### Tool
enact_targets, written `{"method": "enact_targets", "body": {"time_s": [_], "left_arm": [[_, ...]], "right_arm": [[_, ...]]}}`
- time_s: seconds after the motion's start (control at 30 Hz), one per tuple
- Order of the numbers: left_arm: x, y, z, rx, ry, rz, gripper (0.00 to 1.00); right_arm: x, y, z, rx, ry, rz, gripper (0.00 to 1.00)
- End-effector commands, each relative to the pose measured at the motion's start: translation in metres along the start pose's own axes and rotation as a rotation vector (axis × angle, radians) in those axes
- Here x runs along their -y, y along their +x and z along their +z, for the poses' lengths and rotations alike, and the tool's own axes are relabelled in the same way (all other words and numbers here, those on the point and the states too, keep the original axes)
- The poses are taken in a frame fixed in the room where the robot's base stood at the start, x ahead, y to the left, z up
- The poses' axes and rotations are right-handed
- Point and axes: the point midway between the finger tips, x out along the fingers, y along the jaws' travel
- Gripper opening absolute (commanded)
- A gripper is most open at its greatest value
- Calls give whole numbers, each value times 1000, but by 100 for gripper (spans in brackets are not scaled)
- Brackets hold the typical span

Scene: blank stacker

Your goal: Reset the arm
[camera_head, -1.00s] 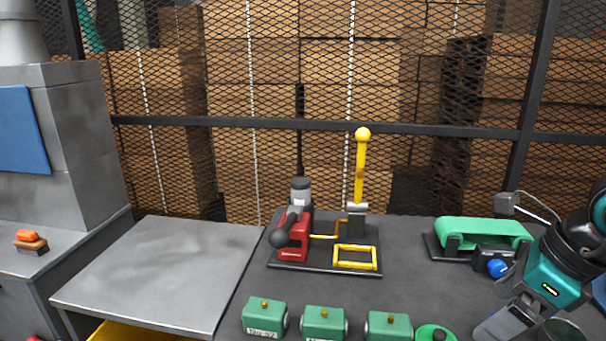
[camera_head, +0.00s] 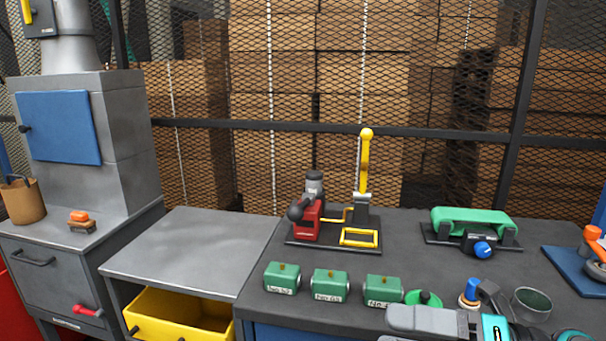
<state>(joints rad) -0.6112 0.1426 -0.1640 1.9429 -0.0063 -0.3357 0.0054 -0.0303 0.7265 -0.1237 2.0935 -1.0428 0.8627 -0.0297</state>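My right arm shows at the bottom right of the head view, a grey and teal piece cut off by the lower edge. My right gripper (camera_head: 425,321) is a grey shape pointing left, low in front of the workbench. Nothing is visibly held in it, but its fingers are too cropped to show whether they are open or shut. My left arm and gripper are not in view.
The dark workbench (camera_head: 270,240) bears a red press with a yellow lever (camera_head: 365,165), several green blocks (camera_head: 330,285), a green belt sander (camera_head: 470,220) and a glass cup (camera_head: 531,303). At left are a grey table (camera_head: 190,250), yellow drawer (camera_head: 175,318) and blue-doored furnace (camera_head: 60,128).

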Motion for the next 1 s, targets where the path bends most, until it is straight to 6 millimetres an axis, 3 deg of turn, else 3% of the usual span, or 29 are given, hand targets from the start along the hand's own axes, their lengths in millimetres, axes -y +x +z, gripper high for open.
{"method": "enact_targets", "body": {"time_s": [0.13, 0.27, 0.4, 0.5, 0.6, 0.7, 0.8, 1.0], "left_arm": [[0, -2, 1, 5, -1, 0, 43], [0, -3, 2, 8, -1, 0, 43], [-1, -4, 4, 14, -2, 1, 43], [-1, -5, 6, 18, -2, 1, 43], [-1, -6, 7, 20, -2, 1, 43], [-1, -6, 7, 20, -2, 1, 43], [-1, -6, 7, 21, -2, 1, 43], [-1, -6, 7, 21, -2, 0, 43]], "right_arm": [[32, -7, 20, 413, 481, 210, 100], [101, -33, 14, 784, 939, 282, 100], [184, -58, -42, 1122, 1408, 259, 100], [222, -66, -88, 1276, 1655, 215, 100], [243, -68, -128, 1373, 1827, 171, 100], [253, -67, -151, 1424, 1926, 141, 100], [257, -67, -161, 1443, 1967, 129, 100], [257, -67, -161, 1445, 1969, 127, 100]]}}
